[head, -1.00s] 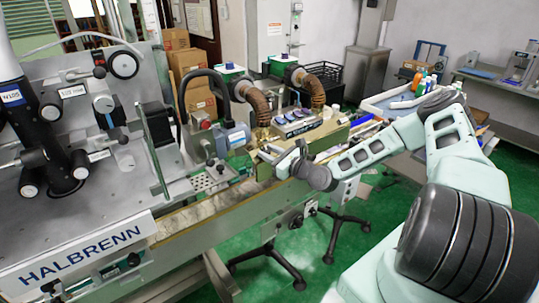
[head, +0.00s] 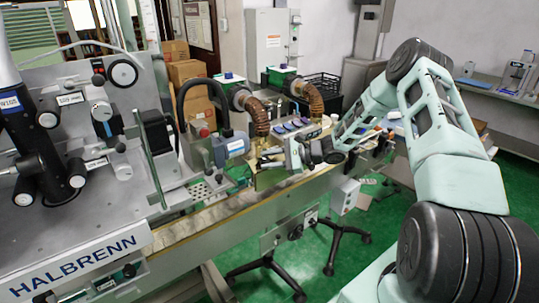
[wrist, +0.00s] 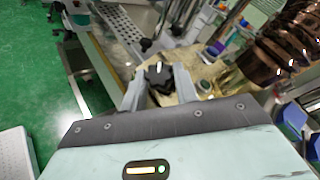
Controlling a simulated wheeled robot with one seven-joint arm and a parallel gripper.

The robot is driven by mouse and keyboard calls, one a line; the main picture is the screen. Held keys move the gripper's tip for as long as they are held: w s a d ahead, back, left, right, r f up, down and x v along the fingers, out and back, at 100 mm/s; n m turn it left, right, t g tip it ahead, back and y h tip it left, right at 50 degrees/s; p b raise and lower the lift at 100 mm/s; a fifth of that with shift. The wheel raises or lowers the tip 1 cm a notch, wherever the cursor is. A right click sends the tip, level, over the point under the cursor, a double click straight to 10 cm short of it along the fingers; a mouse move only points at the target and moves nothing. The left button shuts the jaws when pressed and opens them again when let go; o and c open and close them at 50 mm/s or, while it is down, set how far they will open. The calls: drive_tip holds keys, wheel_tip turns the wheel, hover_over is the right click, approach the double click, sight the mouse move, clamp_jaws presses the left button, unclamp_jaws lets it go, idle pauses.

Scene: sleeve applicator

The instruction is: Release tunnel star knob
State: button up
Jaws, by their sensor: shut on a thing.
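The black star knob (wrist: 158,77) shows in the wrist view, between the two grey fingers of my gripper (wrist: 160,88). The fingers are shut on it from both sides. The knob sits at a pale, brass-coloured metal block of the tunnel (wrist: 182,90). In the head view my gripper (head: 297,153) is at the tunnel section beside the conveyor, just right of the copper-brown hoses. The knob cannot be made out there, and its shaft is hidden in both views.
Two ribbed brown hoses (head: 258,116) stand close to my gripper; one is large at the right of the wrist view (wrist: 290,40). The conveyor (head: 215,212) runs below. A grey-blue motor (head: 232,146) stands to the left.

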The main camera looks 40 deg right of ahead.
drive_tip(key=n+g, duration=0.1)
drive_tip(key=n+g+p, duration=0.2)
drive_tip(key=n, duration=0.1)
drive_tip(key=shift+w+r+g, duration=0.25)
drive_tip(key=shift+r+g, duration=0.05)
drive_tip(key=shift+r, duration=0.05)
drive_tip(key=n+g+p, duration=0.2)
drive_tip(key=n+g, duration=0.1)
drive_tip(key=shift+w+r+h, duration=0.1)
drive_tip(key=shift+w+h, duration=0.05)
drive_tip(key=shift+h, duration=0.15)
drive_tip(key=n+g+h+p, duration=0.1)
drive_tip(key=n, duration=0.1)
drive_tip(key=n+g+h+p, duration=0.1)
drive_tip(key=n, duration=0.1)
drive_tip(key=n+g+h, duration=0.1)
drive_tip(key=g, duration=0.1)
drive_tip(key=shift+w+a+r+n+p, duration=0.15)
drive_tip(key=shift+w+a+n+p, duration=0.1)
drive_tip(key=shift+n+p, duration=0.15)
drive_tip(key=n+g+h+p, duration=0.1)
drive_tip(key=n+h, duration=0.2)
drive_tip(key=shift+w+a+g+h, duration=0.1)
drive_tip(key=shift+a+g+h, duration=0.05)
drive_tip(key=shift+g+h, duration=0.25)
drive_tip(key=shift+a+n+h, duration=0.2)
drive_tip(key=shift+n+h, duration=1.6)
drive_tip(key=o, duration=1)
drive_tip(key=shift+c, duration=0.2)
